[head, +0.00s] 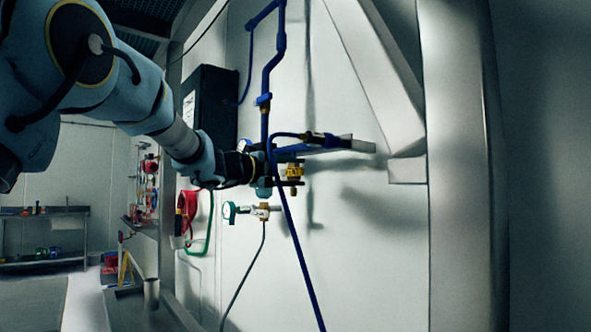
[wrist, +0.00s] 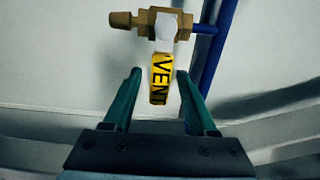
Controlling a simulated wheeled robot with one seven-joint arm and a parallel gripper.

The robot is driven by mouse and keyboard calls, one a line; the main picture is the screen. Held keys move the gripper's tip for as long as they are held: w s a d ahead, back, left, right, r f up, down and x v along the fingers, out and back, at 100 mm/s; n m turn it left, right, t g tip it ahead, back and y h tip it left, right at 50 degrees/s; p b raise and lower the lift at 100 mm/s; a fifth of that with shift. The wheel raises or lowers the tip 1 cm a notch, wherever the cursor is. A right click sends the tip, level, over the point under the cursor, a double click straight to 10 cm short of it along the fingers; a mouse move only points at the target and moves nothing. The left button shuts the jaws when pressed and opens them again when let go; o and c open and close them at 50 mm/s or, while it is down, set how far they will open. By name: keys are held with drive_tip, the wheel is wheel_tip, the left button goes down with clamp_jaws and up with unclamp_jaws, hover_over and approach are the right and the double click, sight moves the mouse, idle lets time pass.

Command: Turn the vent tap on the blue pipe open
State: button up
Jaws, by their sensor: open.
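The vent tap has a brass body (wrist: 150,22) at the top of the wrist view, beside the blue pipe (wrist: 218,42). Its yellow handle (wrist: 161,78), marked "VENT", points from the body toward my gripper. In the wrist view my gripper (wrist: 159,82) is open, with one green finger on each side of the handle's end. Gaps show on both sides; I see no contact. In the head view the yellow part (head: 295,170) shows just right of my wrist, near the blue pipe (head: 265,125). My fingers are hard to make out there.
Below the tap is a green-handled valve (head: 229,211) with a hose. A black box (head: 208,108) and a red fitting (head: 187,205) are on the wall to the left. A slanted grey beam (head: 375,75) and a post (head: 455,170) stand on the right. A loose blue hose (head: 297,245) hangs nearby.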

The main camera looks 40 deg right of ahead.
drive_tip(key=shift+d, duration=0.15)
drive_tip(key=shift+c, duration=0.2)
clamp_jaws()
idle(1.2)
